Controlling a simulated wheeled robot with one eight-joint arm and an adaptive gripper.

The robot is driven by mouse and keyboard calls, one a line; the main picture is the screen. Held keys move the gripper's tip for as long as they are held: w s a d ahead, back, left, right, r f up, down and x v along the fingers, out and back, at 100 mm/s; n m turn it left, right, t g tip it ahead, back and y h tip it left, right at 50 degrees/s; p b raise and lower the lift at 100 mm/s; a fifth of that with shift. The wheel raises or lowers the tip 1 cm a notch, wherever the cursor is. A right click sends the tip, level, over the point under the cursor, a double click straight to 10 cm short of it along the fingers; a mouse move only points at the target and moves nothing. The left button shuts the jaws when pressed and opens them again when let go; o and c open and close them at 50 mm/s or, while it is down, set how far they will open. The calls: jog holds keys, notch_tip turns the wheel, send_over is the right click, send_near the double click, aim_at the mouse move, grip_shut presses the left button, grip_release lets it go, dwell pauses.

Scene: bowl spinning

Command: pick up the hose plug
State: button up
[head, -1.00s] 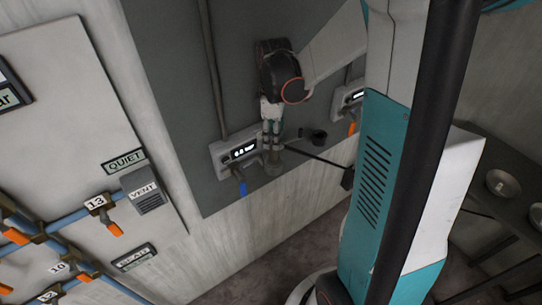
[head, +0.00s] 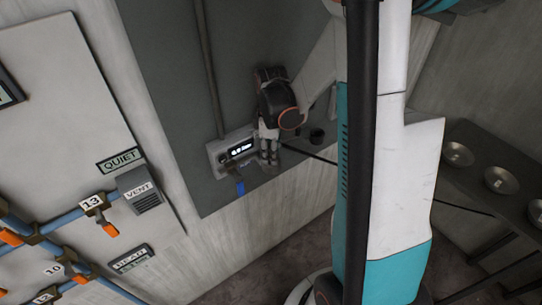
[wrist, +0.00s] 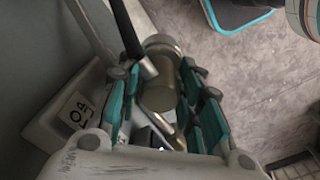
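A grey-beige metal fitting (wrist: 158,92), which appears to be the hose plug, shows in the wrist view. A black hose (wrist: 124,30) with a silver end reaches it from the upper left. My gripper (wrist: 161,72) has its teal-padded fingers apart, one on each side of the fitting, with narrow gaps visible; contact deeper down is hidden. In the head view my gripper (head: 268,160) is low at the dark panel, just right of a lit display unit (head: 238,149). The plug is too hidden there to make out.
A blue-handled valve (head: 238,186) hangs below the display unit, left of my gripper. A dark cup-like part (head: 317,136) sits on the panel to the right. A dark table with several metal bowls (head: 502,180) stands at the far right.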

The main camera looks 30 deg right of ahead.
grip_shut()
notch_tip(320, 180, up, 24)
jog(key=p, duration=0.5)
jog(key=shift+r+p, duration=0.25)
jog(key=shift+p, duration=0.15)
dwell(0.4)
